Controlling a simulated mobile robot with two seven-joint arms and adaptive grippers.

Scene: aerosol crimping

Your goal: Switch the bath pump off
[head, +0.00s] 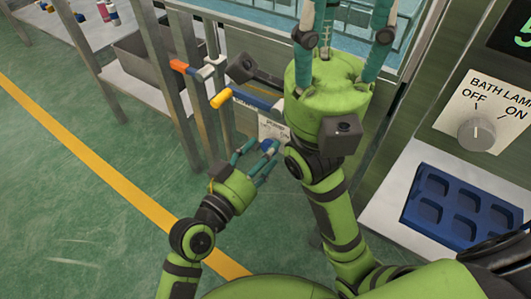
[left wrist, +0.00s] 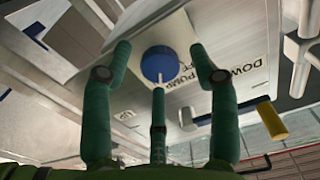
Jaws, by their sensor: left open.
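The bath pump switch is a round blue knob (left wrist: 159,64) on a pale labelled plate (left wrist: 190,88) in the left wrist view. A white mark on the knob points down in that picture. The words PUMP and OFF are partly readable beside it. In the head view the plate (head: 272,128) is on the tank's side, and the knob is mostly hidden by fingers. My left gripper (head: 260,148) is open, its fingers spread around the knob's outline; I cannot tell whether they touch it. My right gripper (head: 352,20) has its fingers apart, tips cut off by the top edge.
A yellow-ended lever (head: 221,99) and an orange-ended lever (head: 179,66) stick out near the plate. The water bath (head: 268,15) lies behind. A BATH LAMP knob (head: 477,134) and a blue tray (head: 432,225) are at right. The green floor at left is clear.

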